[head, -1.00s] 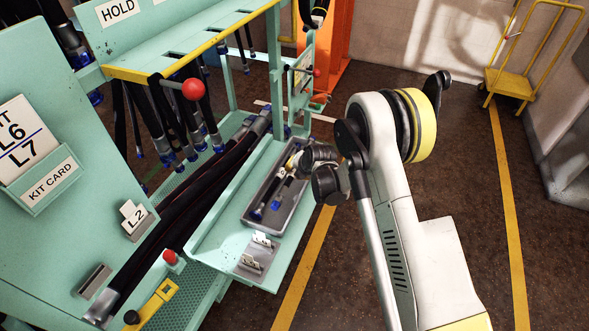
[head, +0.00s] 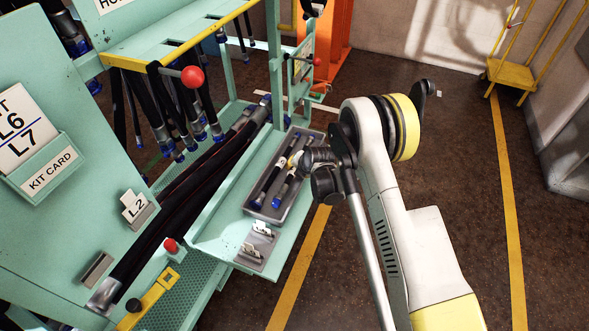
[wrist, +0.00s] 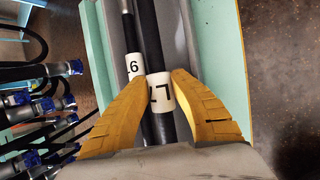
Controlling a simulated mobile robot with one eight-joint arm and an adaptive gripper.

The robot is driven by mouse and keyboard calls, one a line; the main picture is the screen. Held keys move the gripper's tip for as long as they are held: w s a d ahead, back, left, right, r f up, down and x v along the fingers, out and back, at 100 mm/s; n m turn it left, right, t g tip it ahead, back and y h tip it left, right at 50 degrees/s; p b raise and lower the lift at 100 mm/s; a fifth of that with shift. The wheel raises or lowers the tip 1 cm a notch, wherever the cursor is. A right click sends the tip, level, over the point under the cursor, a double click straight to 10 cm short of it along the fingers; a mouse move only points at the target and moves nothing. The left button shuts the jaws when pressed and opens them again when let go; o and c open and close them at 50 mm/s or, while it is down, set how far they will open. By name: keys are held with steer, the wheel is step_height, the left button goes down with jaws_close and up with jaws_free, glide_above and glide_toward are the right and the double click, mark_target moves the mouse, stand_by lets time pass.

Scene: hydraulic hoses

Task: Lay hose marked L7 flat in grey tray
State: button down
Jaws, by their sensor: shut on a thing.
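The hose marked L7 (wrist: 154,52) is black with a white label and lies between the yellow fingers of my gripper (wrist: 158,80), shut on it at the label. In the head view the L7 hose (head: 284,188) ends in a blue fitting, over or in the grey tray (head: 304,180). I cannot tell whether it touches the tray floor. A second hose, whose label reads 6 (wrist: 134,66), lies alongside in the tray, to the left. In the head view my gripper (head: 295,160) is partly hidden by my wrist.
The tray stands on a green shelf (head: 222,238), with small card holders (head: 258,245) in front. Several hoses with blue ends hang from the rack (head: 190,125) at left. A kit card (head: 48,170) reads L6, L7. Open floor lies to the right.

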steer(key=c, duration=1.2)
jaws_free()
steer(key=v, duration=1.2)
steer(key=shift+r, duration=0.1)
